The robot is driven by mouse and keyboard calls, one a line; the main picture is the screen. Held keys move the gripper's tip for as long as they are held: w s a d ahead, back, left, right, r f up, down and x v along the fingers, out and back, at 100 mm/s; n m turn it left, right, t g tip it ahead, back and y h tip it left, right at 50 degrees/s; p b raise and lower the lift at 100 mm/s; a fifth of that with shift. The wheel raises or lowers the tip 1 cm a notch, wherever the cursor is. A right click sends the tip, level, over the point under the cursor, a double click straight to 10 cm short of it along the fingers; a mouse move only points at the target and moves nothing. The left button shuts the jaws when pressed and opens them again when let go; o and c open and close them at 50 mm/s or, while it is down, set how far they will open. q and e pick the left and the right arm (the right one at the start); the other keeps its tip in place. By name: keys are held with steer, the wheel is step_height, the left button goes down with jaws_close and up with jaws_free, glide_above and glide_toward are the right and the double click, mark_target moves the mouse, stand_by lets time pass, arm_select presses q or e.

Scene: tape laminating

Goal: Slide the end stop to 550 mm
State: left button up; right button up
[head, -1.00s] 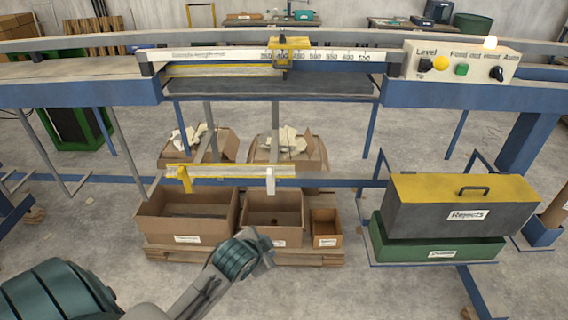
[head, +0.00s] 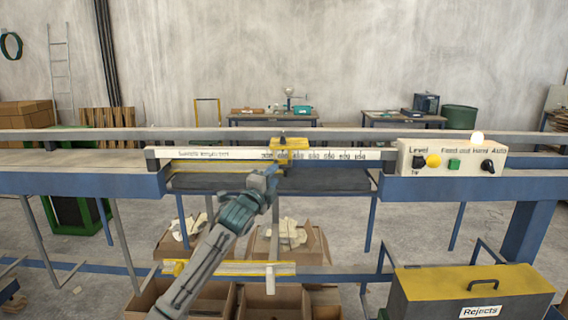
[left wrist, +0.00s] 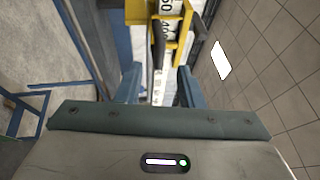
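The yellow end stop (head: 292,150) sits on the white length scale (head: 220,154), toward the low end of its row of numbers. A small dark knob shows on top of it. The exact reading is too small to tell. My left gripper (head: 264,175) is just below and in front of the end stop, slightly to its left. In the left wrist view the fingers of my left gripper (left wrist: 158,84) are apart with nothing held between them. The yellow end stop (left wrist: 155,18) shows ahead of them, at the top of the picture. My right gripper is out of view.
A control box (head: 452,158) with a yellow button, a green button and black knobs stands at the scale's right end. The grey and yellow Rejects box (head: 470,290) is at lower right. Cardboard boxes (head: 290,240) stand below the bench. The scale right of the end stop is clear.

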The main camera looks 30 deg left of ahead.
mark_target(281, 167)
arm_select(q)
steer(key=p+x, duration=0.2)
steer(key=x, duration=0.5)
steer(key=shift+w+p, duration=0.15)
steer(key=shift+p, duration=0.25)
steer(key=shift+w+a, duration=0.1)
steer(key=shift+w, duration=0.6)
steer(key=shift+r, duration=0.1)
jaws_close()
